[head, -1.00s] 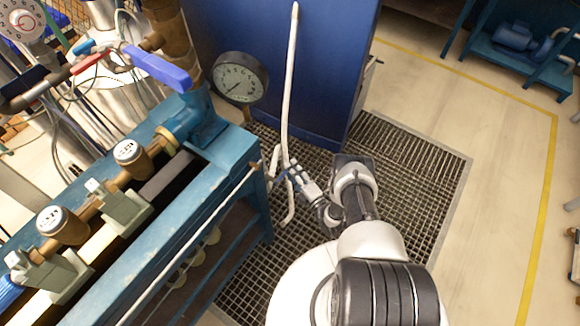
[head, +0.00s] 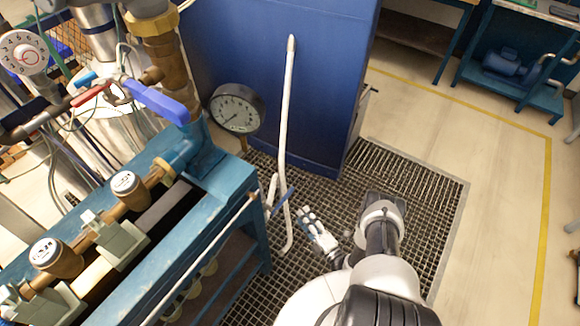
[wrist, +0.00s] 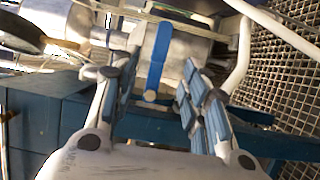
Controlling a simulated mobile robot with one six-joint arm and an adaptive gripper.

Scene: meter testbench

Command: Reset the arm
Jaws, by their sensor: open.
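My gripper (head: 306,214) is open and empty over the floor grating, right of the white pipe (head: 286,110) and apart from it. My arm reaches up from the bottom of the head view. In the wrist view, both fingers of my gripper (wrist: 155,72) are spread with blue pads facing inward. A blue bar (wrist: 158,55) shows between and beyond the fingers in that view, and nothing is gripped. A small blue lever (head: 284,202) crosses the lower part of the white pipe, left of my gripper.
The blue bench (head: 235,180) with brass meters (head: 130,190) and a blue-handled valve (head: 157,101) stands at left. A round gauge (head: 237,108) is on its far end. A blue cabinet (head: 330,70) stands behind. The grating (head: 430,190) and floor at right are clear.

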